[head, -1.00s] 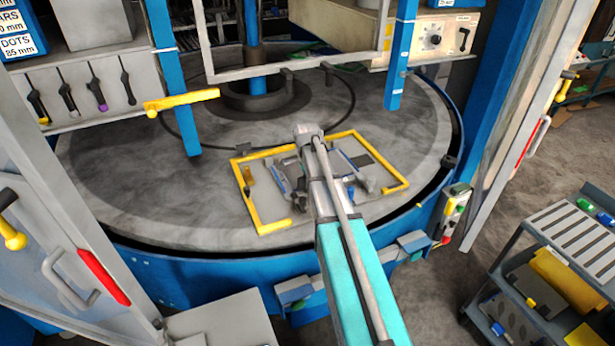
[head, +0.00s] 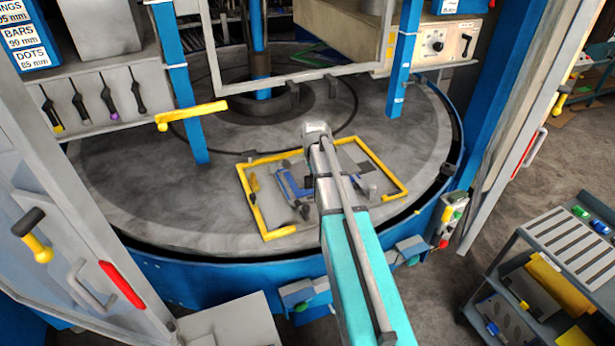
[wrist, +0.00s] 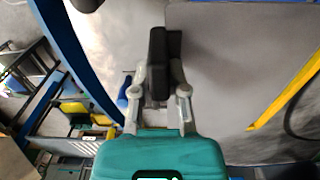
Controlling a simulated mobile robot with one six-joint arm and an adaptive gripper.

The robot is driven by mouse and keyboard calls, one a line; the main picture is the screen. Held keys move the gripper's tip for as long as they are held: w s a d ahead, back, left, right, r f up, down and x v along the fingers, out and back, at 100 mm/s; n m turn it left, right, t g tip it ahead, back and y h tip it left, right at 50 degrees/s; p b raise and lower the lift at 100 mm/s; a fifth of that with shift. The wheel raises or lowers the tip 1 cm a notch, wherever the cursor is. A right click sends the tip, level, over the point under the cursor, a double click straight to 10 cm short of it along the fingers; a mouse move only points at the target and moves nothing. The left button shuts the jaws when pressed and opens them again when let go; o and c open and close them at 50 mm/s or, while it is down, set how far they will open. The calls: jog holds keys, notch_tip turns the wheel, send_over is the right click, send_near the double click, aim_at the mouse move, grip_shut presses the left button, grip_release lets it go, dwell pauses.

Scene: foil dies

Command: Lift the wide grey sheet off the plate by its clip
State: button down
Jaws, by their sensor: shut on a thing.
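My gripper (wrist: 165,62) shows in the wrist view with its dark fingertips close together, at the left edge of a broad, smooth grey sheet (wrist: 220,60). The fingers are shut on its clip, which they mostly hide. The sheet spreads to the right of the fingers. In the head view my arm hides the gripper and clip; part of a grey sheet (head: 352,155) shows right of the arm. The sheet's height above the round grey plate (head: 150,205) is hard to tell. A blue and grey fitting (head: 290,186) sits just left of the arm.
A yellow angular frame (head: 277,234) surrounds this area on the plate, and part shows in the wrist view (wrist: 290,93). Blue posts (head: 181,95) and a hanging grey frame stand behind. A shelved cart (head: 560,265) is at right. The plate's left side is clear.

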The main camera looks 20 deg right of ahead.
jog(key=s+r+p, duration=0.5)
jog(key=s+r, duration=0.1)
jog(key=s, duration=0.4)
jog(key=shift+s+a, duration=0.2)
jog(key=shift+s, duration=0.1)
jog(key=shift+s, duration=0.15)
